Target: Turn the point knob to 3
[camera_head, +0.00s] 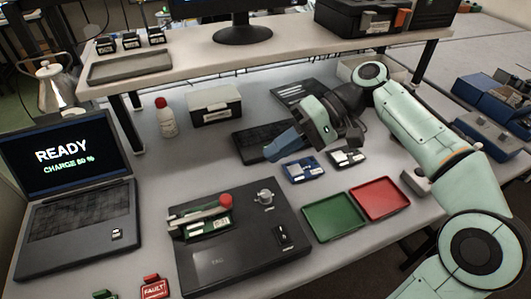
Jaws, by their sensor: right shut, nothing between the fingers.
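A small silver knob (265,197) stands on the top right part of a black panel box (246,262) on the bench. Its markings and pointer direction are too small to read. My right gripper (272,153) is shut and empty. It is above the bench behind the panel, up and slightly right of the knob in the picture and clear of it. My left gripper is not in view.
The panel also carries a green board under a clamp with a red knob (225,201) and a black switch (283,235). A laptop (75,200) reading "READY, CHARGE 80 %" is at left. Green (333,217) and red (380,199) trays are at right. A shelf (190,62) spans the back.

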